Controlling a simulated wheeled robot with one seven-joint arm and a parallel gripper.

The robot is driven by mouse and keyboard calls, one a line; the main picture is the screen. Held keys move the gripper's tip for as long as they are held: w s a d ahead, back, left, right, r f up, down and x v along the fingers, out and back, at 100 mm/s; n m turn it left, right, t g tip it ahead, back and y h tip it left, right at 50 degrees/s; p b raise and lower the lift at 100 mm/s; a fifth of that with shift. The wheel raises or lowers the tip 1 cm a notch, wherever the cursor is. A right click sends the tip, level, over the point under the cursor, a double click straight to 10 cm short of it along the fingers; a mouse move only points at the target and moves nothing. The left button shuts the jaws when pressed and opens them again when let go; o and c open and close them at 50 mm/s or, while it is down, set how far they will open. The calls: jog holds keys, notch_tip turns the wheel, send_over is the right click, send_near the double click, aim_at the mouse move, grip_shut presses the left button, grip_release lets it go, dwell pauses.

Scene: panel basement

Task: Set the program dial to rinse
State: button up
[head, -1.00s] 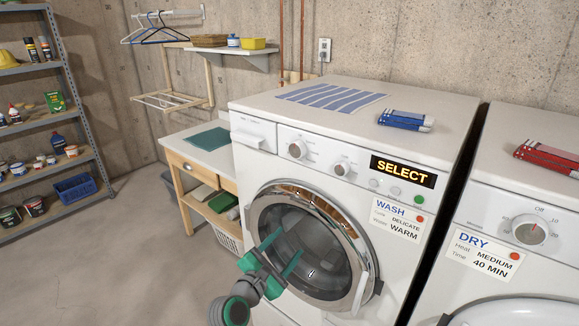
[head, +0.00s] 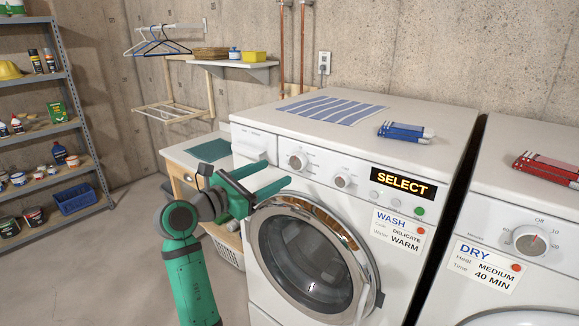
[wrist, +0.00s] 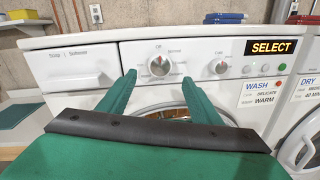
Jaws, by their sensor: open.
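The washer (head: 330,185) has two dials on its front panel. The larger left dial (head: 297,161) is the likely program dial; it also shows in the wrist view (wrist: 160,65), ahead of and between my fingertips. Its small printed labels are too small to read fully. The smaller right dial (head: 343,180) also shows in the wrist view (wrist: 220,67). The washer display (head: 403,181) reads SELECT. My gripper (head: 281,175) is open and empty, in front of the panel and just below the left dial, apart from it as far as I can tell.
A card (head: 399,231) on the washer reads WASH, DELICATE, WARM. A green button (head: 419,211) sits below the display. The dryer (head: 530,200) stands at the right. The detergent drawer (head: 253,146) is at the panel's left. The round door (head: 312,258) is closed below.

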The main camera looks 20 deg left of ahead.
aim_at(295, 163)
jog(key=x, duration=0.7)
jog(key=shift+w+d, duration=0.15)
jog(key=shift+w, duration=0.1)
jog(key=c, duration=1.1)
